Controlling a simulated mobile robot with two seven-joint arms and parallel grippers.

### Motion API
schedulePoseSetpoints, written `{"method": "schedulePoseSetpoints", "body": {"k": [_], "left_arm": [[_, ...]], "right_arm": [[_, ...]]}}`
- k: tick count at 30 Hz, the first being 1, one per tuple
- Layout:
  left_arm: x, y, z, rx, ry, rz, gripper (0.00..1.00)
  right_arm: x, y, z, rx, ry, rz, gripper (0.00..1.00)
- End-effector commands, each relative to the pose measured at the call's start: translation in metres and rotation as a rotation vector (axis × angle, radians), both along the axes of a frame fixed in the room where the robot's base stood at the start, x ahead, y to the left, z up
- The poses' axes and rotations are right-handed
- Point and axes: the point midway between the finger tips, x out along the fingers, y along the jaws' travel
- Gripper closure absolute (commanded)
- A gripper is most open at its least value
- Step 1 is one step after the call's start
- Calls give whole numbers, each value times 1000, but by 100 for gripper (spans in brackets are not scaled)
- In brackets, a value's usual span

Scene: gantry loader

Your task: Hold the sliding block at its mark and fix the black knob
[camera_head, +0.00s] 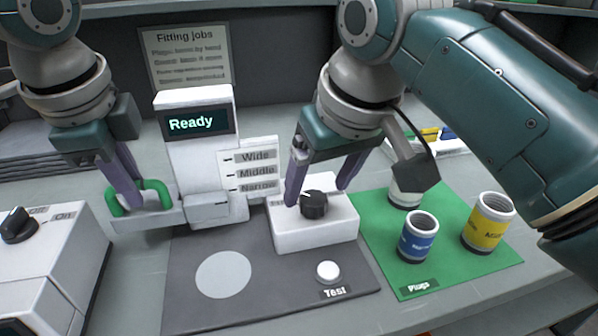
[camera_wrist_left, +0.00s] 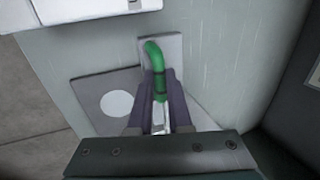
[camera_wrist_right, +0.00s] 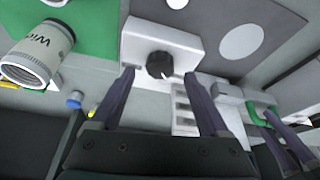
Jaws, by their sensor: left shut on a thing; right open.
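The green handle (camera_head: 155,188) stands at the left end of a pale rail. My left gripper (camera_head: 138,203) is shut on it; the left wrist view shows the handle (camera_wrist_left: 157,58) between the fingers. A light grey sliding block (camera_head: 207,206) sits right of the handle, in front of the post, near the lowest label, Narrow (camera_head: 253,187). The black knob (camera_head: 314,205) is on top of a white box (camera_head: 318,234). My right gripper (camera_head: 316,194) is open, with one finger on each side of the knob; in the right wrist view the knob (camera_wrist_right: 159,65) lies between the fingertips, contact unclear.
A display (camera_head: 196,122) reads Ready. A white Test button (camera_head: 328,271) and a pale disc (camera_head: 223,275) are on the grey mat (camera_head: 190,308). Blue (camera_head: 418,238), yellow (camera_head: 488,222) and white plugs stand on the green mat (camera_head: 465,265). A switch box (camera_head: 45,265) is at left.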

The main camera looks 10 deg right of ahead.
Motion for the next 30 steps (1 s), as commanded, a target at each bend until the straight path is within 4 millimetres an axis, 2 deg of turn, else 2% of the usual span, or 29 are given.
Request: {"method": "schedulePoseSetpoints", "body": {"k": [6,17,30], "left_arm": [[0,0,0,-1,0,1,100],[0,0,0,-1,0,1,100],[0,0,0,-1,0,1,100]], "right_arm": [[8,2,-18,0,0,0,21],[9,2,-22,0,-1,0,22],[9,2,-21,0,-1,0,72]]}}
